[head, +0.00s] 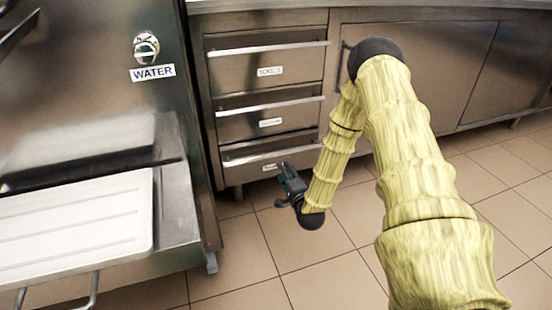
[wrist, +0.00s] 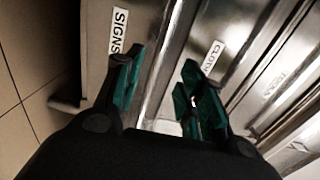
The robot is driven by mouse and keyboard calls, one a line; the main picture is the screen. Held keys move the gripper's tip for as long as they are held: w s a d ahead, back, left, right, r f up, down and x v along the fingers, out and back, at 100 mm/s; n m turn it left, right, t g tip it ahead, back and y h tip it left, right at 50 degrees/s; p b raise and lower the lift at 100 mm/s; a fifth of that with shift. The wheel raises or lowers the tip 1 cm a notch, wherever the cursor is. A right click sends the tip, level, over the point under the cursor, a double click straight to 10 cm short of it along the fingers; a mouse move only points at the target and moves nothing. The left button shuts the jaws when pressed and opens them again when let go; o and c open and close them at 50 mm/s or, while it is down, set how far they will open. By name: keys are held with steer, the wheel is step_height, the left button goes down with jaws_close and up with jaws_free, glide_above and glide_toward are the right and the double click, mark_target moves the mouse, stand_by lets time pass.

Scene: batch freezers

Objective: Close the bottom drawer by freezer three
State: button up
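The bottom drawer (head: 245,171) is the lowest of three steel drawers right of the water-marked machine. A dark band shows above its front; I cannot tell how far out it stands. In the wrist view its front carries the label SIGNS (wrist: 120,30). Its long bar handle (head: 270,158) runs along the top of the front. My gripper (head: 283,168) is low in front of the drawer, near the right part of its face. In the wrist view my gripper (wrist: 163,68) is open and empty, its fingers apart, with a bright bar or edge showing between them. Contact cannot be told.
Above are the middle drawer, labelled CLOTHS in the wrist view (wrist: 212,55), and the top drawer (head: 268,70). The steel machine (head: 90,80) with a white tray (head: 75,215) stands at left. Cabinets (head: 430,70) line the right. Tiled floor (head: 240,245) is clear in front.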

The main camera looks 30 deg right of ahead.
mark_target(276, 156)
steer(key=b+x, duration=0.4)
steer(key=x, duration=0.5)
steer(key=shift+w+d, duration=0.25)
steer(key=shift+w, duration=0.05)
steer(key=shift+w+d+r+b, duration=0.2)
steer(key=shift+w+b, duration=0.25)
steer(key=shift+w, duration=0.15)
jaws_close()
